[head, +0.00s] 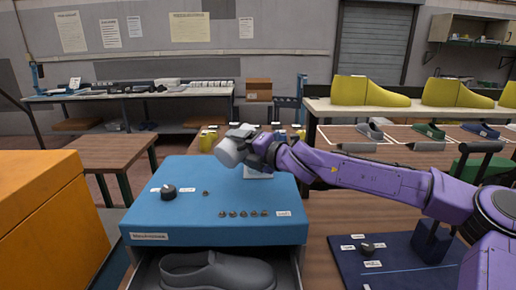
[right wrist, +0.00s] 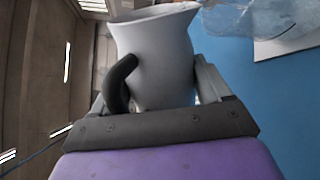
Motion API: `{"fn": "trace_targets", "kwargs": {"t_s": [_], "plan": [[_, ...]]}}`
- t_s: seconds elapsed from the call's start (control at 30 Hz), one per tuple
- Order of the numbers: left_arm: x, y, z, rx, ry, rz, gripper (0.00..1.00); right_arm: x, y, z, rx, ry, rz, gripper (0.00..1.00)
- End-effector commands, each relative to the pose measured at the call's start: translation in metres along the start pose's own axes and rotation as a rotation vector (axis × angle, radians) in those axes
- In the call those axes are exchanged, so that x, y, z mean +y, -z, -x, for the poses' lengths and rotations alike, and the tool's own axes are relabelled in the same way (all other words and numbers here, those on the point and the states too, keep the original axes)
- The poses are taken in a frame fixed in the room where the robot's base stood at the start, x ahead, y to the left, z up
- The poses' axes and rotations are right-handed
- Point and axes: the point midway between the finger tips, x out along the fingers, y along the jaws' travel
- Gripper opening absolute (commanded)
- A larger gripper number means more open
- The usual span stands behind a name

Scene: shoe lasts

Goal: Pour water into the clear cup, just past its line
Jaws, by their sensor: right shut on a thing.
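My right gripper (head: 246,142) is shut on a white jug (head: 229,153) above the blue box. In the right wrist view the jug (right wrist: 160,55) sits between the fingers, with its dark curved handle (right wrist: 118,82) at the left. The jug is tilted in the head view. A clear cup (right wrist: 250,17) shows partly at the upper right of the wrist view, close beside the jug's rim; its line and water level cannot be made out. In the head view I cannot pick the cup out. No stream of water is visible. My left gripper is not in view.
The blue box (head: 200,218) carries a white sheet (head: 258,173), a dark knob (head: 168,192) and several small buttons. Its open drawer holds a grey shoe (head: 218,272). An orange box (head: 45,220) stands left. Yellow shoe lasts (head: 370,92) stand on a shelf at right.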

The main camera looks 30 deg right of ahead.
Motion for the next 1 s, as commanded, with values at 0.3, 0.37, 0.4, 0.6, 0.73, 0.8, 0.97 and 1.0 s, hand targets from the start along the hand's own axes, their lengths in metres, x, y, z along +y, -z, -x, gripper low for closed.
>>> {"fn": "trace_targets", "kwargs": {"t_s": [0.3, 0.37, 0.4, 0.6, 0.73, 0.8, 0.97, 1.0], "plan": [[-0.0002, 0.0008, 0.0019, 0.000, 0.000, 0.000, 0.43, 0.0027, -0.0011, -0.0033, 0.001, -0.002, -0.012, 0.38], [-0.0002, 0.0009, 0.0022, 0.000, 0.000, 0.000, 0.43, 0.0028, -0.0012, -0.0035, 0.002, -0.002, -0.015, 0.38], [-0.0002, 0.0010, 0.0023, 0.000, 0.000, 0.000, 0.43, 0.0029, -0.0012, -0.0038, 0.002, -0.002, -0.017, 0.38], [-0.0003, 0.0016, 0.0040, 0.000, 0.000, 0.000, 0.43, 0.0035, -0.0025, -0.0042, 0.003, -0.002, -0.031, 0.38], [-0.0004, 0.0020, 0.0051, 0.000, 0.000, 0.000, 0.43, 0.0039, -0.0036, -0.0042, 0.004, -0.002, -0.040, 0.38], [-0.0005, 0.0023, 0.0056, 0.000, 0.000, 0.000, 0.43, 0.0040, -0.0043, -0.0043, 0.005, -0.001, -0.046, 0.38], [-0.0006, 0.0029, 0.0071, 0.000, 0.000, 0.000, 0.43, 0.0044, -0.0056, -0.0044, 0.007, -0.001, -0.060, 0.38], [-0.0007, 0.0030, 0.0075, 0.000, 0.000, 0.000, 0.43, 0.0045, -0.0060, -0.0044, 0.007, -0.001, -0.063, 0.38]]}}
